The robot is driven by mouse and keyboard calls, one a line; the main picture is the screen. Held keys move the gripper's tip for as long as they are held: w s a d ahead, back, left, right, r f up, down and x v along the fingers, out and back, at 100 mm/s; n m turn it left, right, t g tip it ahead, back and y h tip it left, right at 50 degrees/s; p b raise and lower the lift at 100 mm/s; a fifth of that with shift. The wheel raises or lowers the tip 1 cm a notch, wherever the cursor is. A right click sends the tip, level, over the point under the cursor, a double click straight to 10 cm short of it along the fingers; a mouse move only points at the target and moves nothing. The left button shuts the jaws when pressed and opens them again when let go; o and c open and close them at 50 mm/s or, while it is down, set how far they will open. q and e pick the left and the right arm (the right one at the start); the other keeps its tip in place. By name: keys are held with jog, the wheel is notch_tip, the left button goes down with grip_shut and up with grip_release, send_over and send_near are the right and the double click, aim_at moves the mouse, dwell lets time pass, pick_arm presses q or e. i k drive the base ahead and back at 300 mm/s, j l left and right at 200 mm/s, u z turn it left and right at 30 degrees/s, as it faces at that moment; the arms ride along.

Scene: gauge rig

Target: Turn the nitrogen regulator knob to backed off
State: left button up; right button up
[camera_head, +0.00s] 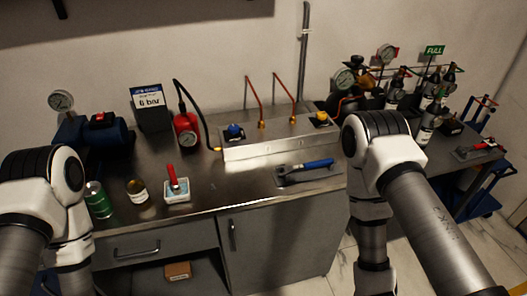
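No label reading nitrogen is legible, so I cannot tell which knob is the nitrogen regulator's. A blue knob (235,131) sits on the left of the metal manifold block (268,142). A second knob with yellow around it (320,118) sits at its right end. A round gauge (344,79) stands behind the right end, and another gauge (387,53) stands among the gas cylinders further right. My arms come in at both lower sides and bend downward at the bench front. Neither gripper shows, and my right arm hides part of the bench.

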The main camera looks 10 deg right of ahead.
aim_at(378, 92)
jog(key=z, duration=0.95)
